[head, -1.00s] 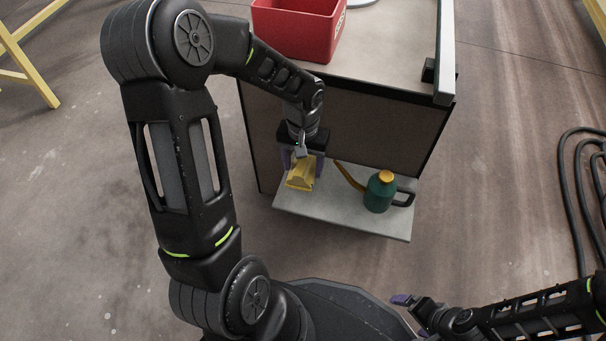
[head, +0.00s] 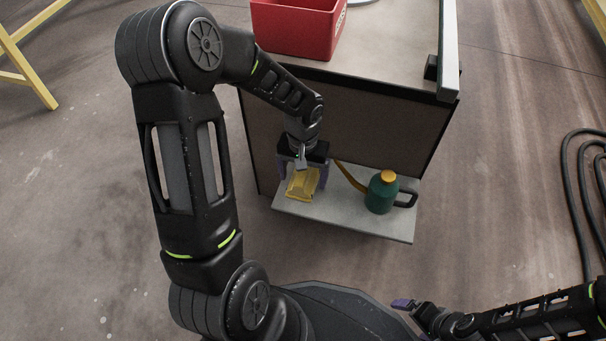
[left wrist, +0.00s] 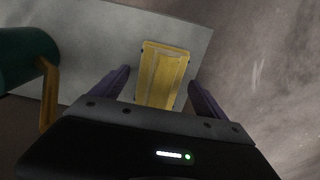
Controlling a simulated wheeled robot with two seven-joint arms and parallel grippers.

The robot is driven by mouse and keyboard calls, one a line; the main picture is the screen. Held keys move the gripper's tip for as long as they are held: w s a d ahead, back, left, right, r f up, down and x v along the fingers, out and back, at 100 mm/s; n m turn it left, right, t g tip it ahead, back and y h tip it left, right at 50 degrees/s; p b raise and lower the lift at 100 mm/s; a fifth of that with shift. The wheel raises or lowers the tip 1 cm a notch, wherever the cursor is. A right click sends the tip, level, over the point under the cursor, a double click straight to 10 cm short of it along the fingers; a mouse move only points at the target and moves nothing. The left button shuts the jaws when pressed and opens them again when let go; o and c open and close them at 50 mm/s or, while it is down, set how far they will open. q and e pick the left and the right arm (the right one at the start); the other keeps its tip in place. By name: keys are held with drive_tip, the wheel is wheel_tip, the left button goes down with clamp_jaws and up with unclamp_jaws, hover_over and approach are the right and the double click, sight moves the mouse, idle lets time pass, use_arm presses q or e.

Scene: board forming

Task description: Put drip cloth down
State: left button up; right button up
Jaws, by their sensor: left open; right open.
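In the left wrist view the fingers (left wrist: 160,90) are spread wider than the cloth. My right gripper (head: 408,304) is at the lower right, away from the shelf, open and empty.
A green watering can (head: 381,194) with a yellow spout stands on the shelf right of the cloth; it shows in the left wrist view (left wrist: 22,50). A red bin (head: 298,30) sits on the cabinet top (head: 390,45). A black hose (head: 575,190) lies on the floor at right.

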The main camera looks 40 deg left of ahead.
sight(303, 173)
use_arm(q)
drive_tip(key=shift+r, duration=0.1)
wheel_tip(303, 173, up, 12)
drive_tip(key=p, duration=0.5)
idle(1.0)
